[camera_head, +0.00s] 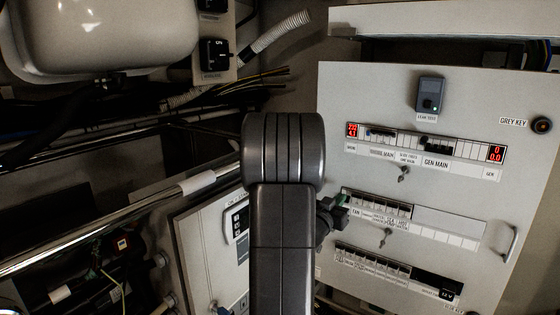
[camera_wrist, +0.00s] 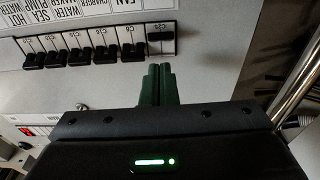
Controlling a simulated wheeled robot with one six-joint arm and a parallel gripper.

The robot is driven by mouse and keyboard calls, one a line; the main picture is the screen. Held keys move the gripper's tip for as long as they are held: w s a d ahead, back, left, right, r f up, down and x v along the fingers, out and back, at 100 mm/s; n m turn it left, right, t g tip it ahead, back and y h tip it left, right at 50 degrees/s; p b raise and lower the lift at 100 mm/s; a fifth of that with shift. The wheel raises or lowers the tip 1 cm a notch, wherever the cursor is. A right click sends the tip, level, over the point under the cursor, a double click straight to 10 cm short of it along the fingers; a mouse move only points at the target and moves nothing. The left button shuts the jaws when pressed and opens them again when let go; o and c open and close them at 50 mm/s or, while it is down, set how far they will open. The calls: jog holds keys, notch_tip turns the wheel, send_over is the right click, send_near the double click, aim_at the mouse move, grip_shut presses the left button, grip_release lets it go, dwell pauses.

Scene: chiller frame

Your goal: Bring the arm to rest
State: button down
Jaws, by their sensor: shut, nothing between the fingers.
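My gripper (camera_wrist: 158,70) shows its two green fingers shut together, with nothing between them. In the wrist view the fingertips are just below the end switch (camera_wrist: 160,32) of a row of black breaker switches (camera_wrist: 80,50); I cannot tell whether they touch it. That end switch sits differently from its neighbours. In the head view my gripper (camera_head: 342,199) is mostly hidden behind my dark arm, at the left end of the middle breaker row (camera_head: 385,207) on the pale panel (camera_head: 450,125).
A metal rail (camera_head: 110,222), cables and a white tank (camera_head: 105,35) are at the left.

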notch_tip(320, 180, up, 3)
jog(key=g+y+p, duration=0.2)
jog(key=p, duration=0.8)
jog(key=shift+a, duration=0.1)
jog(key=shift+g+p, duration=0.4)
jog(key=shift+a, duration=0.1)
